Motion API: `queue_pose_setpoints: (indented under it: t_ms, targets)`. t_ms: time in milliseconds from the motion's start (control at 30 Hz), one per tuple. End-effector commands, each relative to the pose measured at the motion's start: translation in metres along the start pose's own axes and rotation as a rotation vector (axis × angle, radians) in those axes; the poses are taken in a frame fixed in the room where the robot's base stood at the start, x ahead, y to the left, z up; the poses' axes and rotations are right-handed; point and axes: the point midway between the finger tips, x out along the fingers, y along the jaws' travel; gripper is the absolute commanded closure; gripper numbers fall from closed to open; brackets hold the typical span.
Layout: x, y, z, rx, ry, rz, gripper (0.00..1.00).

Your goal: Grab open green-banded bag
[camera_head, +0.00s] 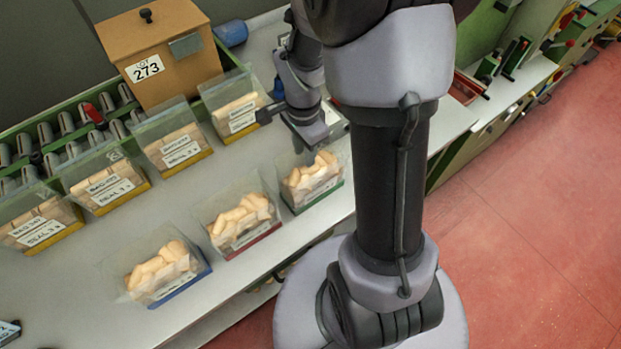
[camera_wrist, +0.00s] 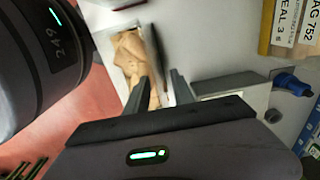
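The open green-banded bag (camera_head: 313,184) stands upright on the grey bench, nearest the column of my arm. It is clear, full of pale corks, with a white label on its front and a green band at its base. My gripper (camera_head: 300,143) is above and just behind it. In the wrist view the bag (camera_wrist: 130,56) shows beyond the left finger, its corks partly hidden by it. The gripper (camera_wrist: 162,88) has its two fingers apart. I cannot tell whether either finger touches the bag.
An open red-banded bag (camera_head: 241,222) and an open blue-banded bag (camera_head: 160,267) stand to the left. Several yellow-banded bags, including one (camera_head: 177,147), line the back. A brown box (camera_head: 160,50) marked 273 stands behind. A blue object (camera_head: 231,33) lies beside it.

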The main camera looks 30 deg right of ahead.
Motion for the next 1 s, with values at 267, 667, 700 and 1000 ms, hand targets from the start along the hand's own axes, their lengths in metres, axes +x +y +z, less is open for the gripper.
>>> queue_pose_setpoints:
  t_ms: [267, 667, 700, 1000]
  targets:
    - [0.0022, -0.0001, 0.0000, 0.000, 0.000, -0.001, 0.85]
    - [0.0018, -0.0003, -0.0001, 0.000, 0.001, -0.001, 1.00]
    - [0.0018, -0.0003, -0.0001, 0.000, 0.001, -0.001, 1.00]
    - [0.0017, -0.0003, -0.0001, 0.000, 0.001, -0.001, 1.00]
